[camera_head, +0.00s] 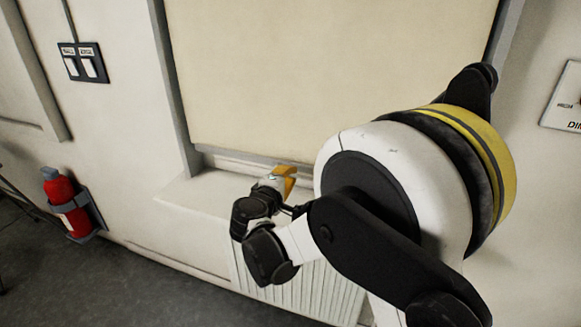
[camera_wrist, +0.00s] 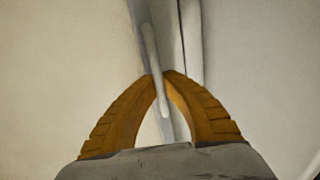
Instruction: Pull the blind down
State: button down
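The blind (camera_head: 330,70) is a cream sheet that fills the window opening in the head view. A grey bar (camera_head: 240,156) runs along its bottom edge, a little above the sill; its right part is hidden behind my arm. My gripper (camera_head: 285,172) has orange fingers and is at this bar. In the wrist view, the fingertips (camera_wrist: 158,73) come close together on either side of a narrow grey strip (camera_wrist: 149,40), which looks like the bottom bar. The gripper looks shut on it. The exact contact is hard to see.
A white sill (camera_head: 185,195) juts out below the blind, with a ribbed radiator (camera_head: 320,290) under it. A switch panel (camera_head: 83,62) and a red extinguisher (camera_head: 68,205) are on the left wall. Another panel (camera_head: 565,100) is at right.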

notch_tip(320, 180, down, 3)
jog(key=shift+f+b, duration=0.15)
jog(key=shift+b, duration=0.5)
jog(key=shift+s+f, duration=0.1)
jog(key=shift+s, duration=0.05)
jog(key=c, duration=1.8)
grip_release()
jog(key=shift+a+f, duration=0.1)
jog(key=shift+s, duration=0.1)
jog(key=v, duration=1.2)
